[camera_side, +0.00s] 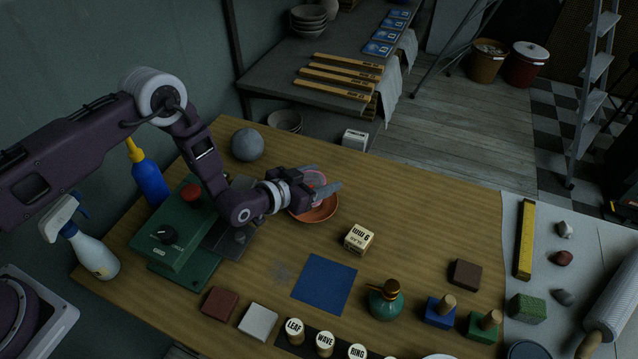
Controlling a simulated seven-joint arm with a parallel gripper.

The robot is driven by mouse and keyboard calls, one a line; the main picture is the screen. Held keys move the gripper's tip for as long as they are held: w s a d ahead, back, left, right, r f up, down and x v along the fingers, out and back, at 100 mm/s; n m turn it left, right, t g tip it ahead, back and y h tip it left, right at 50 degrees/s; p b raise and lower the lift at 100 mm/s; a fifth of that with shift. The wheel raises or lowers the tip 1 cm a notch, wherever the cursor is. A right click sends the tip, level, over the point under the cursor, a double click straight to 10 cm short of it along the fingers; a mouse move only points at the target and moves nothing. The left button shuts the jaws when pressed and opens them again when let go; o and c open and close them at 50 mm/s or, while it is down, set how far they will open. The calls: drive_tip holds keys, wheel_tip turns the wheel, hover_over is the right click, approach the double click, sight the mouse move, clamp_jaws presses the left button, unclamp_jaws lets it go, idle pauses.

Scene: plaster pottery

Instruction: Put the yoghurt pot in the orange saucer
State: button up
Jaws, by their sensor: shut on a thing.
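The orange saucer (322,213) sits on the wooden table, right of the green machine. My gripper (325,183) is over the saucer, its fingers pointing right. It is shut on a small pinkish pot (316,178), which I take to be the yoghurt pot. The fingers hide part of the pot and of the saucer. The pot appears over the saucer, but I cannot tell whether it touches it.
A grey ball (247,144) lies behind my wrist. The green machine (185,235), a blue bottle (149,178) and a spray bottle (88,245) stand to the left. A labelled block (359,239) and a blue square (324,284) lie in front. The table right of the saucer is clear.

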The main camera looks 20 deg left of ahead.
drive_tip(key=shift+f, duration=0.6)
drive_tip(key=shift+f, duration=0.35)
drive_tip(key=o, duration=1.5)
drive_tip(key=shift+r, duration=0.15)
drive_tip(key=v, duration=1.2)
drive_tip(key=shift+r, duration=0.15)
